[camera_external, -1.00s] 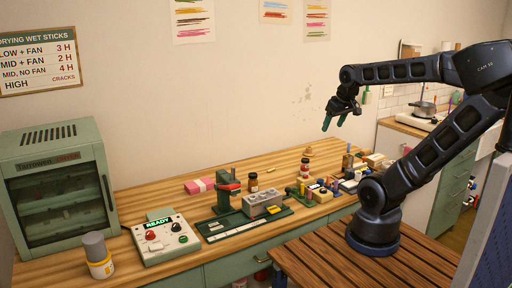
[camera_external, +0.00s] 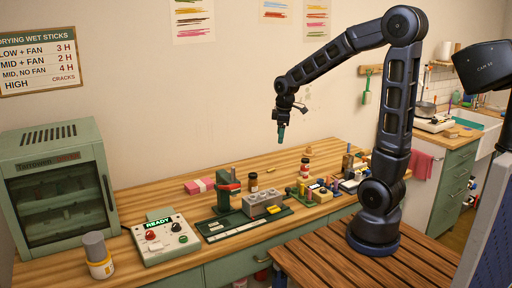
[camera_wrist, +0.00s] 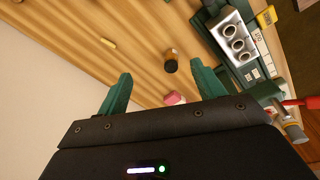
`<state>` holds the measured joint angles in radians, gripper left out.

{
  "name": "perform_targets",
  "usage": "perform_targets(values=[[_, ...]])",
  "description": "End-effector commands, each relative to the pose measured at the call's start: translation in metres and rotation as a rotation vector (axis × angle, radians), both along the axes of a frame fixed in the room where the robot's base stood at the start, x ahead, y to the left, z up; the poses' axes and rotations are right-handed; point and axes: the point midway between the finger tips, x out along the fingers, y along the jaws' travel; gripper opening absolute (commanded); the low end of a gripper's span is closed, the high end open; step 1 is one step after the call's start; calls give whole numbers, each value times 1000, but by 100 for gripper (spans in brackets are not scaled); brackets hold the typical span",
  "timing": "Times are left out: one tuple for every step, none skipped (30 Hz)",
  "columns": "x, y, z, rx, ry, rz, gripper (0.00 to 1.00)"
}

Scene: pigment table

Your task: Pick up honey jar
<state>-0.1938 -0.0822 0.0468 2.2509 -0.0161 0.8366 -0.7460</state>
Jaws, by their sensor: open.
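A small amber jar with a dark lid (camera_external: 253,183), likely the honey jar, stands on the wooden table behind the grey mould block. It also shows in the wrist view (camera_wrist: 170,66), beyond my fingertips and near the middle. No label can be read on it. My gripper (camera_external: 281,134) is in the air well above the table, up and to the right of the jar in the external view. Its two green fingers (camera_wrist: 162,82) are apart with nothing between them. The jar is not touched.
A grey mould block (camera_external: 262,203) stands in front of the jar, with a green press (camera_external: 224,192) to its left. A pink block (camera_external: 199,186) lies farther left. A red-capped bottle (camera_external: 305,168) and several small items stand right. The table behind the jar is mostly clear.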

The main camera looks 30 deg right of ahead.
Motion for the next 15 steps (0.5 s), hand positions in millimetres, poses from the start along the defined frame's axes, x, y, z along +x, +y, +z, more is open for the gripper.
perform_targets(values=[[9, 9, -10, -7, 16, 45, 68], [14, 13, -15, -11, 23, 72, 68], [20, 19, -23, -16, 33, 108, 68], [25, 23, -29, -20, 40, 136, 68], [30, 28, -34, -23, 46, 165, 68], [36, 35, -42, -27, 54, 202, 68], [40, 40, -49, -30, 62, 229, 68], [44, 44, -54, -33, 69, 257, 68], [50, 50, -63, -36, 78, 293, 68], [53, 55, -69, -38, 85, 319, 68], [56, 60, -75, -41, 91, 345, 68], [61, 65, -83, -44, 99, 377, 68], [64, 69, -88, -45, 104, 398, 68], [66, 72, -93, -46, 109, 418, 68], [69, 76, -99, -49, 113, 442, 68]])
